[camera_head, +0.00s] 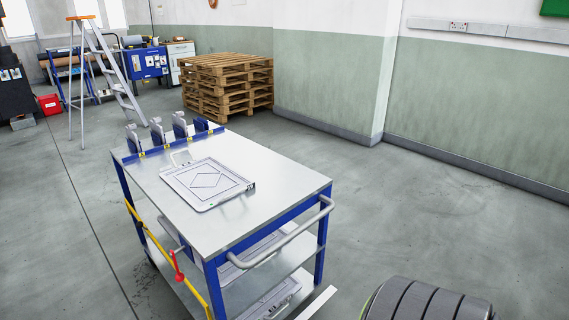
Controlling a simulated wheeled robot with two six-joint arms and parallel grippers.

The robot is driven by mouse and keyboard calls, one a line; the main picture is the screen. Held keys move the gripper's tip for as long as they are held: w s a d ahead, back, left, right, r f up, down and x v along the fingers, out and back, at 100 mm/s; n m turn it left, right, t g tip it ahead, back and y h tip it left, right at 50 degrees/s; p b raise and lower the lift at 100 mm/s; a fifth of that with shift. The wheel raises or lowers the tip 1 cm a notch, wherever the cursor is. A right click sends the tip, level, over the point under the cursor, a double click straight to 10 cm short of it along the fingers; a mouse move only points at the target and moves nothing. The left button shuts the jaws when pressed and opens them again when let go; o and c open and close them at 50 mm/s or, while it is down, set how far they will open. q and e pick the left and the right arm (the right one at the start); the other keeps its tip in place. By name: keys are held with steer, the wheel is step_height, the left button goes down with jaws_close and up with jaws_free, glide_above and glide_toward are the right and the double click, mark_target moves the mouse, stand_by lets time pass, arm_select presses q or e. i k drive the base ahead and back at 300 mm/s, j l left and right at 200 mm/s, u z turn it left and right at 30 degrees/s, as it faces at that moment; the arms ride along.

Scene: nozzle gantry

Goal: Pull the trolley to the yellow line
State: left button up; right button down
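The trolley (240,222) stands in the middle of the camera_head view. It has a silver top, blue frame, lower shelves and a grey tubular handle (283,242) on its near right end. A flat grey panel with a diamond outline (207,183) lies on the top. Several grey upright holders (180,126) stand along a blue rail at the far end. A yellow bar (148,228) with a red piece runs along the left side. I see no yellow line on the floor.
A dark ribbed rounded object (425,300) is at the bottom right, beside a pale strip (316,303). Stacked wooden pallets (227,85) stand against the back wall. A stepladder (107,75) is at the back left. The floor (420,220) right of the trolley is clear.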

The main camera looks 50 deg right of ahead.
mark_target(286, 188)
steer(key=z, duration=1.65)
